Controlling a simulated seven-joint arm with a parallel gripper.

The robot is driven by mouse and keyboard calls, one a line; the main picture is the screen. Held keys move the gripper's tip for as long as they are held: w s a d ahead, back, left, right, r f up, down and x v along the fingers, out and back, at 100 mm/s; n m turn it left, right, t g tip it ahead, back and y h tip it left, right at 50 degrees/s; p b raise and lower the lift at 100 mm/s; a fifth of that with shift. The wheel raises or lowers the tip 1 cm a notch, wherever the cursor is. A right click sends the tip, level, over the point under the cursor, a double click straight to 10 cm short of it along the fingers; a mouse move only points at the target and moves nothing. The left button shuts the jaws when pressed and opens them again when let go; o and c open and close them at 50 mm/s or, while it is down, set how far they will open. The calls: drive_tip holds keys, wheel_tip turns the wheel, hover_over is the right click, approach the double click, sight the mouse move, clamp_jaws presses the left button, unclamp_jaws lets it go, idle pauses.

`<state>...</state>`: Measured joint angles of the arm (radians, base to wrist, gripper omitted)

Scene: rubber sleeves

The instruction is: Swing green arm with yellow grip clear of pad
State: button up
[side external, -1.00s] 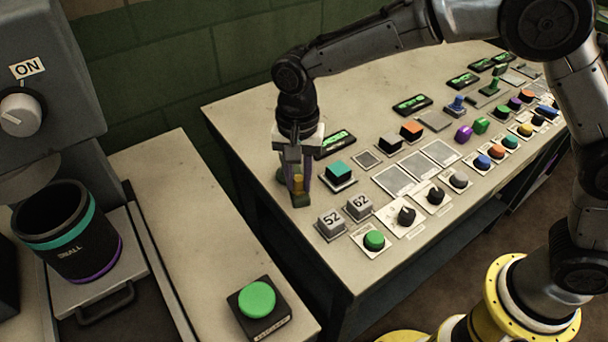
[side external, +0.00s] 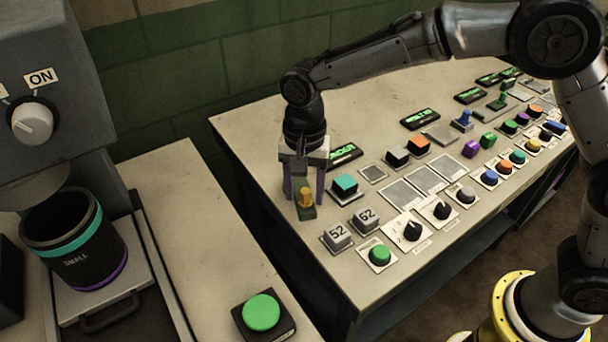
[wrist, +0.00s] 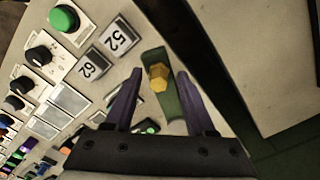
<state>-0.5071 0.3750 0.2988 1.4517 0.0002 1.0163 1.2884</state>
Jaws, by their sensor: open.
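The green arm (side external: 307,212) lies near the left end of the console, with the yellow grip (side external: 305,194) standing up from it. In the wrist view the green arm (wrist: 160,57) runs between my fingers, and the yellow grip (wrist: 158,80) sits between them with a gap on each side. My gripper (side external: 304,199) points down and is open, its purple fingers straddling the grip; it also shows in the wrist view (wrist: 159,74). A small grey pad (side external: 373,173) lies to the right, apart from the arm. I cannot tell whether it is the task's pad.
A teal button (side external: 345,185) and blocks marked 52 (side external: 337,235) and 62 (side external: 366,219) stand close on the right. Several knobs and buttons fill the console (side external: 262,134) further right. A black cup (side external: 72,245) and a green button (side external: 261,312) are on the left bench.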

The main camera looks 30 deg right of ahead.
wheel_tip(320, 180, up, 14)
drive_tip(key=shift+f, duration=0.15)
idle(0.3)
drive_tip(key=s+d+r+m+t, duration=0.1)
drive_tip(key=d+r, duration=0.6)
drive_tip(key=s+d+r+t, duration=0.2)
drive_tip(key=s+d+r, duration=0.1)
drive_tip(key=s+d, duration=0.7)
drive_tip(key=s+d+f+n+t, duration=0.1)
drive_tip(key=s+d+f+n, duration=0.1)
drive_tip(key=s+f+n, duration=0.3)
drive_tip(key=s+d+f+n+t, duration=0.1)
drive_tip(key=s+d+f+n, duration=0.2)
drive_tip(key=s+f+n, duration=0.2)
drive_tip(key=s+f, duration=0.1)
drive_tip(key=s, duration=0.2)
drive_tip(key=shift+s+d+f+t, duration=0.2)
drive_tip(key=shift+d+f+t, duration=0.05)
drive_tip(key=shift+d+t, duration=0.1)
